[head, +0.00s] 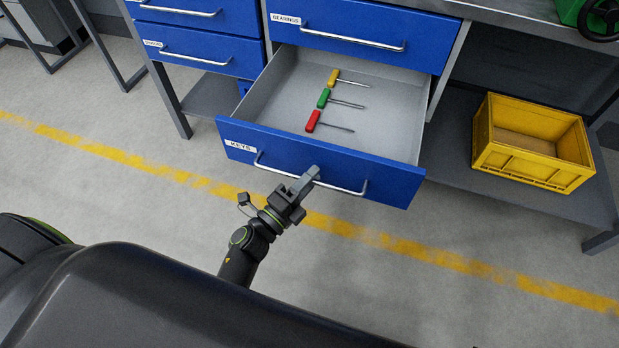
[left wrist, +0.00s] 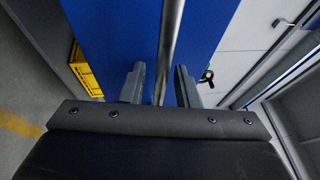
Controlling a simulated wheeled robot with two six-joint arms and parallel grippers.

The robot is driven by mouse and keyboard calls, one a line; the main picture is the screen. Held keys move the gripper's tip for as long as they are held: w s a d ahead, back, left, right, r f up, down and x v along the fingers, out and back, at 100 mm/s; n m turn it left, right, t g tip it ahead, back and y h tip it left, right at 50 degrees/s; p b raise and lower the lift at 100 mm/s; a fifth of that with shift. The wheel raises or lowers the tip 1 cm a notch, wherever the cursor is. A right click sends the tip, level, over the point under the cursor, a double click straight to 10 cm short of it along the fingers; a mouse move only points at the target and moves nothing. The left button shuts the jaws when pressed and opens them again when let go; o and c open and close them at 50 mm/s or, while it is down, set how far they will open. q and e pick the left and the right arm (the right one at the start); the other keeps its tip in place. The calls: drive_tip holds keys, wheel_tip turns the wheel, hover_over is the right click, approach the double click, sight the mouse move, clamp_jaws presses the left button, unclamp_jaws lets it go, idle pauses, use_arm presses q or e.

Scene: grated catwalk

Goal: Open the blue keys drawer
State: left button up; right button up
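The blue keys drawer (head: 315,164) is pulled well out of the cabinet, and its grey inside shows. Its label reads KEYS (head: 241,146). A silver bar handle (head: 340,187) runs across its front and also shows in the left wrist view (left wrist: 169,35). My left gripper (head: 306,181) is at the middle of this handle. In the left wrist view my left gripper's fingers (left wrist: 160,85) are apart, with the bar between them and a gap visible beside it. The blue drawer front (left wrist: 120,30) is also there. My right gripper is not in view.
Yellow (head: 333,77), green (head: 323,98) and red (head: 313,120) handled tools lie in the drawer. Above it is a shut bearings drawer (head: 365,28). A yellow crate (head: 530,165) stands on the low shelf at right. The floor before the drawer is clear.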

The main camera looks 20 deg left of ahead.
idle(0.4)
